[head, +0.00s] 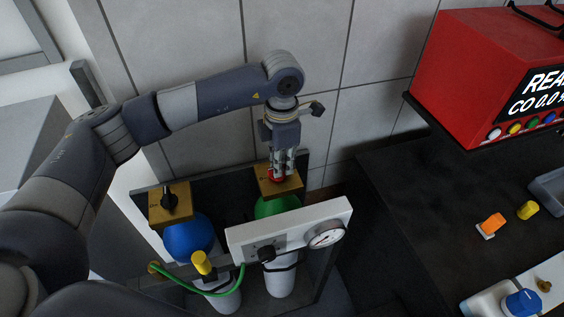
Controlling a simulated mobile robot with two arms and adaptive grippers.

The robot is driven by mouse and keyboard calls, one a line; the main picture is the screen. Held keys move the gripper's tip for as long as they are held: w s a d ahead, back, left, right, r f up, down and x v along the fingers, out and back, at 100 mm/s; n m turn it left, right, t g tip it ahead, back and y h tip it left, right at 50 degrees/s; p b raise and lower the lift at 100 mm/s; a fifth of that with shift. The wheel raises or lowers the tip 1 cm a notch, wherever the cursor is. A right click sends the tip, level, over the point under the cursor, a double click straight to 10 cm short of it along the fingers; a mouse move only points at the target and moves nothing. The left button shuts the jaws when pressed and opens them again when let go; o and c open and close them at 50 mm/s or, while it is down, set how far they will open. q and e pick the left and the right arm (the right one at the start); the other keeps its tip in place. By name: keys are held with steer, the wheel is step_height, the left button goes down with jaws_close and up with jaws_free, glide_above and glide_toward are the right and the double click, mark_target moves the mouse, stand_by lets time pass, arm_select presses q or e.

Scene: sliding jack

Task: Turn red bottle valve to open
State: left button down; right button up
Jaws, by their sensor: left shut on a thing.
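The red bottle valve (276,178) sits on a gold block above a green-topped bottle (276,207). Only part of the red valve shows between the fingers. My left gripper (281,170) points down over it and is shut on it. Its turn angle is hidden by the fingers. A second bottle with a blue top (188,238) stands to the left, with a black valve (170,198) on its gold block. My right gripper is not in view.
A white panel with a gauge (324,235) and a black knob stands in front of the bottles. A green hose (205,289) runs to the left. A red monitor (485,75) and a dark bench (440,210) with small parts are at the right.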

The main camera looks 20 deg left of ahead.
arm_select(q)
steer(key=shift+w+r, duration=0.1)
steer(key=shift+r, duration=0.05)
steer(key=c, duration=1.7)
jaws_free()
steer(key=shift+o, duration=0.2)
step_height(320, 180, up, 12)
